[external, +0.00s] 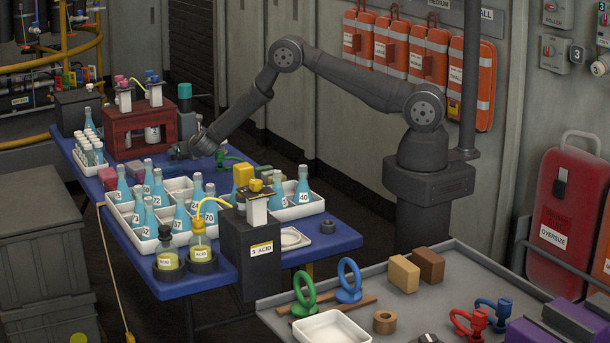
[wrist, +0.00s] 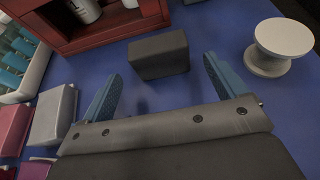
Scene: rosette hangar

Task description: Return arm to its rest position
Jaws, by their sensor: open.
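My arm reaches left from its base over the blue table (external: 325,243). My gripper (external: 183,150) is low over the table's far half, in front of the red wooden rack (external: 128,132). In the wrist view my gripper (wrist: 162,68) is open, its two blue fingers apart with nothing held. A dark grey block (wrist: 158,56) stands on the table just beyond and between the fingertips; I cannot tell its exact height gap from them. The red rack (wrist: 110,36) also shows at the top left of the wrist view.
A white round pedestal (wrist: 278,48) stands to the right of the fingers. A grey block (wrist: 53,115) and a pink block (wrist: 14,128) lie to the left. White trays of blue bottles (external: 168,240) and a dark acid box (external: 250,240) fill the table's near half.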

